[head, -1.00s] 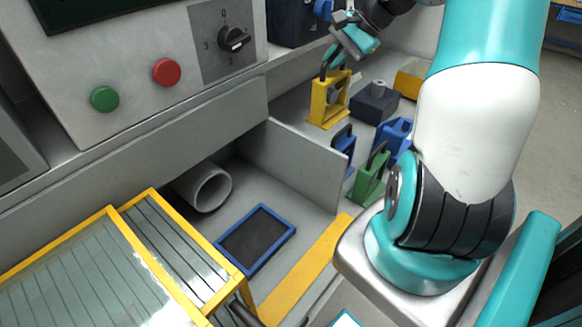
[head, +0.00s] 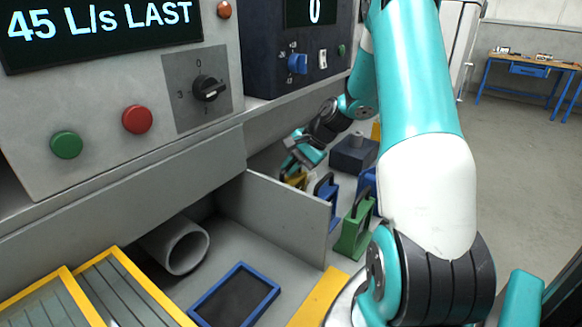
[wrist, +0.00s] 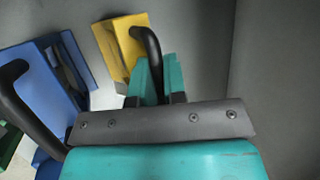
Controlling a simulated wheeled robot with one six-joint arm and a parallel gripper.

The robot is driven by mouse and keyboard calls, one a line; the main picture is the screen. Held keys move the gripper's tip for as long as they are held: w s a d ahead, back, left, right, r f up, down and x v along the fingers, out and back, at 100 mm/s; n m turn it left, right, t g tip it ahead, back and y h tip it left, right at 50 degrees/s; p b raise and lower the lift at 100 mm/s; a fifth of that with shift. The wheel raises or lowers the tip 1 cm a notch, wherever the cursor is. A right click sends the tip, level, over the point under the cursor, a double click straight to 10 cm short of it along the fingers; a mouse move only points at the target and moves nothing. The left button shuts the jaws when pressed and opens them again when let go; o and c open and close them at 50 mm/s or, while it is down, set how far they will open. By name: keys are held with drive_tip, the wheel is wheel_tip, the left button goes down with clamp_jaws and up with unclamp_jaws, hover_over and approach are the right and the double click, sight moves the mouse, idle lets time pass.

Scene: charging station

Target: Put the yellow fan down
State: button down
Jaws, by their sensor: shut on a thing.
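The yellow fan (head: 297,179), a yellow frame with a black handle, is low behind the grey divider in the head view, which hides its lower part. My gripper (head: 304,160) is above it. In the wrist view the yellow fan (wrist: 118,45) shows beyond my fingertips (wrist: 159,72), and its black handle runs down between them. My gripper is shut on that handle. I cannot tell whether the fan's base touches the bench.
A green fan (head: 356,232) is nearer. A dark block (head: 352,155) lies behind. The grey divider (head: 285,213) stands in front.

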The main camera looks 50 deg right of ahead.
drive_tip(key=shift+f, duration=0.15)
drive_tip(key=c, duration=1.2)
unclamp_jaws()
drive_tip(key=shift+o, duration=0.2)
drive_tip(key=v, duration=1.2)
drive_tip(key=a+r+n+g, duration=0.35)
drive_tip(key=a+n, duration=0.65)
drive_tip(key=a, duration=1.3)
drive_tip(key=s+a+r+n+g, duration=0.1)
drive_tip(key=s+a+n+g, duration=0.1)
drive_tip(key=s+a+n, duration=1)
drive_tip(key=s+a, duration=0.4)
drive_tip(key=s, duration=0.1)
drive_tip(key=shift+n+h, duration=0.3)
drive_tip(key=shift+h, duration=0.1)
drive_tip(key=shift+w+a+r, duration=0.1)
drive_tip(key=shift+a, duration=0.05)
